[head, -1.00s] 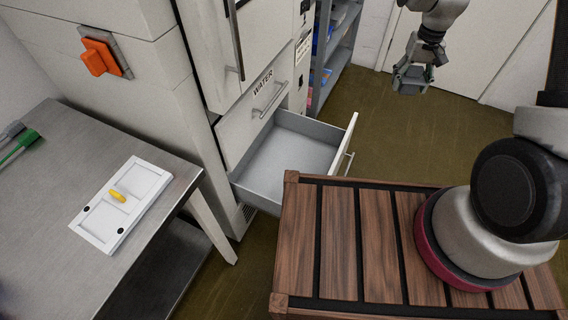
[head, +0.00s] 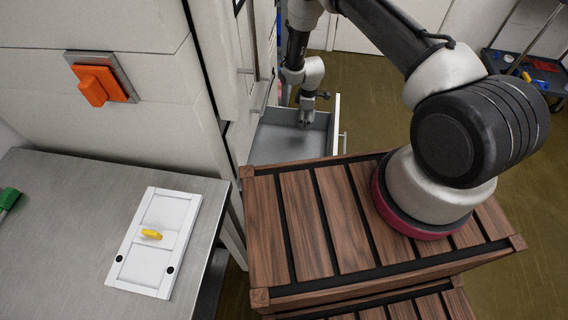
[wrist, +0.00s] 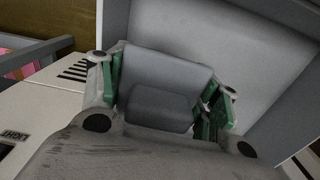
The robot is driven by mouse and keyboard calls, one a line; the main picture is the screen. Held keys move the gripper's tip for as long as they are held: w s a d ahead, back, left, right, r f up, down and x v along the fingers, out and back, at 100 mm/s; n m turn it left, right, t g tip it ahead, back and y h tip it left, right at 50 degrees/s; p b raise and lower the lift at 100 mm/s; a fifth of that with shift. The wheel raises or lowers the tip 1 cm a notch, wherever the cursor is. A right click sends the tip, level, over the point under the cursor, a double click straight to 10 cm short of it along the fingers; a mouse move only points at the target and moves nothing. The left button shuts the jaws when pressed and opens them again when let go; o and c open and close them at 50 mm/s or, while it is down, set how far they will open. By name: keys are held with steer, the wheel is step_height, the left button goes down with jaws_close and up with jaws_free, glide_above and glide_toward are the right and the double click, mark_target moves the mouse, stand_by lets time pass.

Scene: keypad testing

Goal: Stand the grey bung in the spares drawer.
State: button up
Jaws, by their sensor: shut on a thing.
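The open drawer (head: 262,148), grey inside with a white front, is pulled out of the tall white cabinet in the head view. My gripper (head: 307,115) points down over it. In the wrist view my gripper (wrist: 163,95), with green pads, is shut on the grey bung (wrist: 165,78), a smooth grey block-like piece between the fingers. The pale drawer interior (wrist: 215,45) lies beyond it. I cannot tell how high the bung is above the drawer floor. In the head view the bung is too small to make out.
The wooden slatted platform (head: 330,225) under my arm stands close in front of the drawer. A metal bench (head: 60,230) at left holds a white panel (head: 150,245) with a yellow knob. An orange switch (head: 97,85) is on the cabinet side. A cart (head: 525,70) stands far right.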

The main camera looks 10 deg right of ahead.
mark_target(304, 140)
step_height(304, 140, down, 11)
steer(key=shift+s+f, duration=0.1)
stand_by(0.3)
steer(key=shift+f, duration=0.1)
steer(key=o, duration=1.1)
steer(key=shift+c, duration=0.2)
